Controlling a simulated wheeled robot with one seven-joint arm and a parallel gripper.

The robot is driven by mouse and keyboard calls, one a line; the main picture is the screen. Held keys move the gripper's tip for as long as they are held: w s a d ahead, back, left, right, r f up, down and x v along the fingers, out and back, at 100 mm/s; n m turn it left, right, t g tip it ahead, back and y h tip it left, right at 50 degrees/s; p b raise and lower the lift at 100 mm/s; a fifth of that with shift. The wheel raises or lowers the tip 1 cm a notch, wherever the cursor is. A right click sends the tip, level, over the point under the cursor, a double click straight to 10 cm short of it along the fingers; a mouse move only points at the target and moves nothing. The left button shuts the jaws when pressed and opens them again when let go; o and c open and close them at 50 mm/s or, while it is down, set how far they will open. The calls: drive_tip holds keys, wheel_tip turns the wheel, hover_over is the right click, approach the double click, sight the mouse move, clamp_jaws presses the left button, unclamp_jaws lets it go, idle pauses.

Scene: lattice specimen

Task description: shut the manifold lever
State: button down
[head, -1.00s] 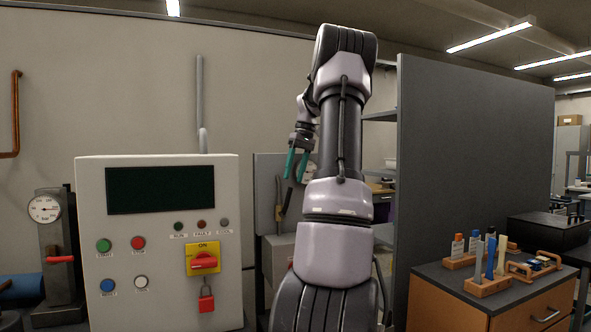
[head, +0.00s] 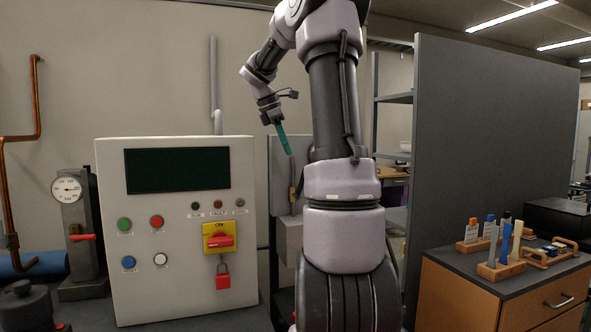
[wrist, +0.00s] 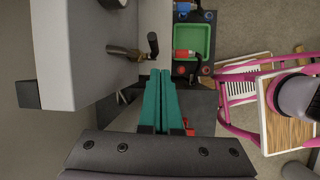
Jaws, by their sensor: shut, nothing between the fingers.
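A red lever (head: 82,237) sticks out sideways, about level, from a grey block with a round dial gauge (head: 67,188) at the far left of the head view. A brass fitting (head: 293,197) shows on a grey panel behind my arm. I cannot tell for sure which is the manifold lever. My gripper (head: 287,150) has teal fingers shut together and empty, in the air right of the control box. It also shows in the wrist view (wrist: 161,73).
A white control box (head: 178,290) with buttons, a yellow-red switch (head: 219,238) and red padlock (head: 223,277) stands left. A copper pipe (head: 37,100) is on the wall. A grey partition (head: 490,130) and cabinet (head: 500,305) with racks stand right. A pink-framed chair (wrist: 240,92) is below.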

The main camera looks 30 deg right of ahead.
drive_tip(key=a+n+h, duration=0.1)
drive_tip(key=n, duration=0.2)
approach(301, 183)
drive_tip(key=x, duration=0.5)
drive_tip(key=shift+w+d+t, duration=0.1)
drive_tip(key=shift+w+t, duration=0.1)
drive_tip(key=shift+t, duration=0.1)
